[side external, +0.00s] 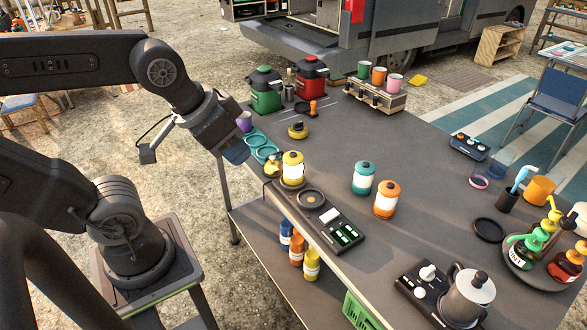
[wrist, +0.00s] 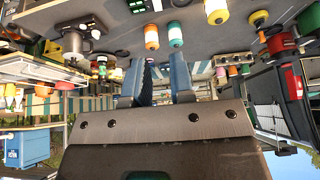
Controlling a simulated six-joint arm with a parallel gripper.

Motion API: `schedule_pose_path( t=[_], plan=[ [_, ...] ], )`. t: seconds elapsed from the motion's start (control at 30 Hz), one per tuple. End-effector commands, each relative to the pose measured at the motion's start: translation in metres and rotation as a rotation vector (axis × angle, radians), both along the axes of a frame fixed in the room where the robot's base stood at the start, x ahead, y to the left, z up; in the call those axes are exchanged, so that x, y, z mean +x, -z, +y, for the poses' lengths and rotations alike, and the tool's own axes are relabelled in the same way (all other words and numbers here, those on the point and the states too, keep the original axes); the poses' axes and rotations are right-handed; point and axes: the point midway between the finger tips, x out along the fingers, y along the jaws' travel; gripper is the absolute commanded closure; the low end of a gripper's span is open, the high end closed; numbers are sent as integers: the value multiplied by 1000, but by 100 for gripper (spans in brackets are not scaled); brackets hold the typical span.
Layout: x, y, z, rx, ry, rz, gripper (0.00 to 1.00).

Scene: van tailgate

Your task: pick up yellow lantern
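The yellow lantern (side external: 292,168) stands upright near the left edge of the dark table, with a white band round its middle. It also shows at the top edge of the wrist view (wrist: 216,12), partly cut off. My gripper (side external: 237,150) hangs to the left of the lantern and apart from it, by the table's edge. In the wrist view the two blue fingers (wrist: 160,82) stand apart with nothing between them, so it is open and empty. A teal lantern (side external: 363,178) and an orange lantern (side external: 386,200) stand to the right of the yellow one.
A small yellow item (side external: 272,166) sits close to the lantern's left. Teal rings (side external: 258,138) lie behind it, and a black control panel (side external: 335,226) lies in front. Green (side external: 264,92) and red (side external: 311,80) jugs stand at the back.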

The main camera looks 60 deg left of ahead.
Motion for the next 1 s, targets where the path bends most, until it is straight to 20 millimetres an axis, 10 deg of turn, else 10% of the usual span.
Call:
schedule_pose_path(
  t=[0.63, 1.0],
  plan=[
    [0, 0, 0, 0, 0, 0, 16],
    [11, 4, 7, 96, 104, 17, 16]
  ],
)
